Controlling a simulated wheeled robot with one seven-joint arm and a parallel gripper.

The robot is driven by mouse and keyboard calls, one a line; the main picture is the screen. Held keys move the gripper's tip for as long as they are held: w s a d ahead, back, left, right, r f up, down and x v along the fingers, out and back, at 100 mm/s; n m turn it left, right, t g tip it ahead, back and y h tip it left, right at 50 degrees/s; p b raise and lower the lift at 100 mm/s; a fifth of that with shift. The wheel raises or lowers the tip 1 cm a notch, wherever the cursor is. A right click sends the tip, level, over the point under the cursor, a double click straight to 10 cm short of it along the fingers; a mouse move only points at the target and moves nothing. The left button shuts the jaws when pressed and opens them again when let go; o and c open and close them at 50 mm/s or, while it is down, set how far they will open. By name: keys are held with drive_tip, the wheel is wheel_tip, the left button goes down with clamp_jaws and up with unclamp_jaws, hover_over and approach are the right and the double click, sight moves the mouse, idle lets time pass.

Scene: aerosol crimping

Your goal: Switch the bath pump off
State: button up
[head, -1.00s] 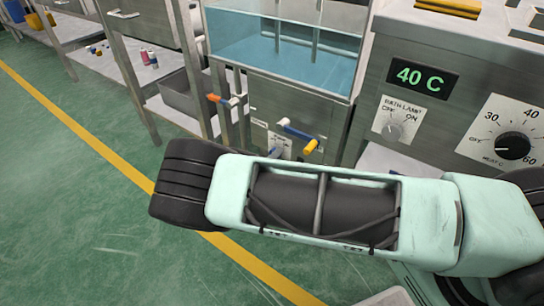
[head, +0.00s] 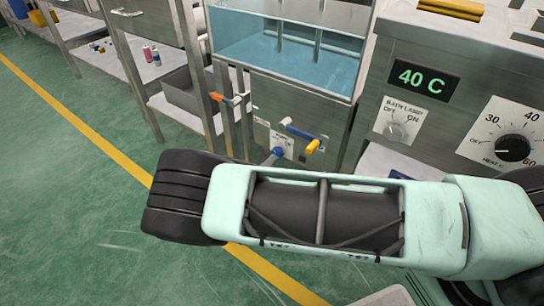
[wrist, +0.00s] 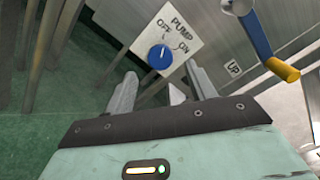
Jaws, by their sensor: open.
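The pump switch is a round blue knob (wrist: 160,57) on a white plate (wrist: 182,29) marked PUMP, OFF and ON. In the wrist view its white mark points roughly up, but I cannot tell surely which word it meets. My gripper (wrist: 162,82) is open, its two fingers either side of and short of the knob, nothing between them. In the head view the knob (head: 278,152) shows on the cabinet front just beyond my arm, which hides most of the gripper. The water bath tank (head: 285,55) stands above.
A blue crank with a yellow handle (wrist: 282,70) juts out right of the pump plate. An orange-ended lever (head: 216,97) is to its left. The bath lamp knob (head: 394,133) and heat dial (head: 512,148) are on the right panel. Green floor is open at left.

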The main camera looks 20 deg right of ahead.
drive_tip(key=p+v, duration=0.1)
drive_tip(key=v, duration=1.1)
drive_tip(key=shift+s+a, duration=0.15)
drive_tip(key=shift+a, duration=0.05)
drive_tip(key=s+d+r+m+g+y, duration=0.45)
drive_tip(key=s+r+m+y, duration=0.35)
drive_tip(key=s+r+m, duration=0.45)
drive_tip(key=s+d+r+m+g+y, duration=0.4)
drive_tip(key=s+r+m+g+y, duration=0.45)
drive_tip(key=r+m, duration=0.7)
wheel_tip(320, 180, up, 31)
drive_tip(key=s+m+t+h+p, duration=0.1)
drive_tip(key=s+t+p, duration=0.1)
drive_tip(key=p, duration=2.9)
